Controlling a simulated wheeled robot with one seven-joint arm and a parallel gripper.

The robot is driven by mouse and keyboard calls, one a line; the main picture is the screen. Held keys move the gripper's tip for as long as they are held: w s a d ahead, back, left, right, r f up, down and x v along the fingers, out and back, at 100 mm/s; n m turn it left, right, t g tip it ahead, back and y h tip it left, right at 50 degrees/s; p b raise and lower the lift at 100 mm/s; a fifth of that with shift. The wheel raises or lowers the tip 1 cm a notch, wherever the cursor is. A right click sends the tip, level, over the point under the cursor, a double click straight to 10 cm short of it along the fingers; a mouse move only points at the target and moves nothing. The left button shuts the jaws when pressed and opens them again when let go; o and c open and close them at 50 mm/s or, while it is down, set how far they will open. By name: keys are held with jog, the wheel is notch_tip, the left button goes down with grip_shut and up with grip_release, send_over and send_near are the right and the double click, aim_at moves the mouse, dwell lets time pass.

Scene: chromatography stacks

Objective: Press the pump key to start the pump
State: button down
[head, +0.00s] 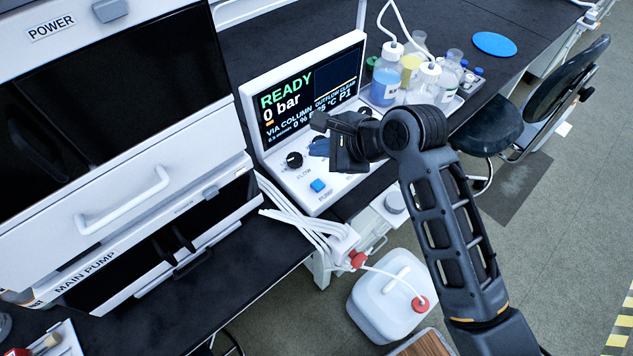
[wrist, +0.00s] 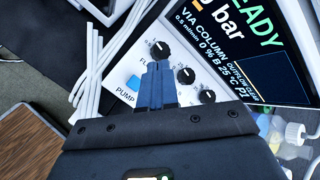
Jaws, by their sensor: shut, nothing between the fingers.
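In the wrist view the key (wrist: 134,82) lies just left of my fingers. My gripper (head: 319,147) is over the panel, with its blue fingers shut and empty. In the wrist view the closed fingertips (wrist: 157,66) overlap the panel below the FLOW knob (wrist: 160,50), to the right of the key; their height above it is hard to tell. The screen (head: 312,92) reads READY and 0 bar.
Two more black knobs (wrist: 186,75) sit right of my fingers. White tubes (head: 300,222) run along the panel's left edge. Bottles (head: 385,78) stand in a tray behind my gripper. A white cabinet with a drawer handle (head: 122,200) stands at left.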

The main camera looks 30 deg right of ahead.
jog(key=b, duration=0.8)
send_over(321, 187)
jog(key=shift+f, duration=3.3)
jog(key=shift+f+b, duration=0.4)
jog(key=shift+f, duration=0.7)
jog(key=shift+f, duration=0.1)
jog(key=shift+f+p, duration=0.3)
jog(key=shift+f, duration=0.5)
jog(key=shift+r+p, duration=0.95)
jog(key=shift+p, duration=0.35)
jog(key=shift+r, duration=0.1)
